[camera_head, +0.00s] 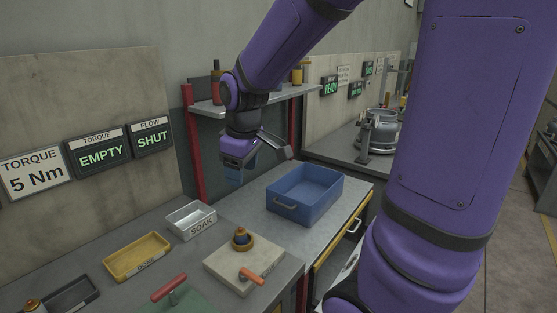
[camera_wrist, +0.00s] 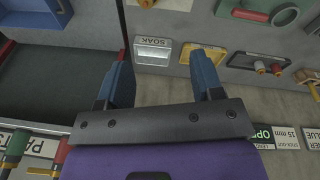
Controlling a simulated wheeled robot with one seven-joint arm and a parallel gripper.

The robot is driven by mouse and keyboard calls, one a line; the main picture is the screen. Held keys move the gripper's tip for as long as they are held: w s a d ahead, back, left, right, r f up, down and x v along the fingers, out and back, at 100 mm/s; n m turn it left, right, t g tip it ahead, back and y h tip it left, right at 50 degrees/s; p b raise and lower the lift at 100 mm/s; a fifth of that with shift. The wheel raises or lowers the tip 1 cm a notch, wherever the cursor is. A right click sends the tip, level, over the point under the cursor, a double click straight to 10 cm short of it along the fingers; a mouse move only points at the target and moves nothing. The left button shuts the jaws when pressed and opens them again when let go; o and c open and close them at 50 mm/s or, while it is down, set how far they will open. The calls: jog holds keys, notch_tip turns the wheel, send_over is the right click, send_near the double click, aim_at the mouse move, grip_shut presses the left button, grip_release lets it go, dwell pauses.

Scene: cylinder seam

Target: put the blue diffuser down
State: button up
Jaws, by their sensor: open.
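My gripper (camera_head: 236,176) hangs above the back of the bench, left of the blue bin. In the wrist view my gripper (camera_wrist: 163,78) has its two blue fingers wide apart, with nothing held between them. A small brass-coloured piece with a dark blue top (camera_head: 241,239) stands upright on the pale plate (camera_head: 222,270), well below and apart from my gripper. I cannot tell for sure whether this piece is the blue diffuser. Another small orange and dark piece (camera_head: 33,306) is cut off at the lower left.
The blue bin (camera_head: 291,207) stands on the right bench. The SOAK tray (camera_head: 198,227), yellow DONE tray (camera_head: 120,275) and dark tray (camera_head: 72,303) line the left bench. A red-handled tool (camera_head: 169,288) and an orange handle (camera_head: 252,276) stand nearer the front. A shelf (camera_head: 285,93) is behind my arm.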

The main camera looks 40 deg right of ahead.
jog(key=s+a+r+m+t, duration=0.1)
jog(key=s+r, duration=0.3)
jog(key=s, duration=0.4)
jog(key=s+a+r+m+t, duration=0.2)
jog(key=s+r+m, duration=0.2)
jog(key=s, duration=0.4)
jog(key=shift+r, duration=0.45)
jog(key=shift+a, duration=0.1)
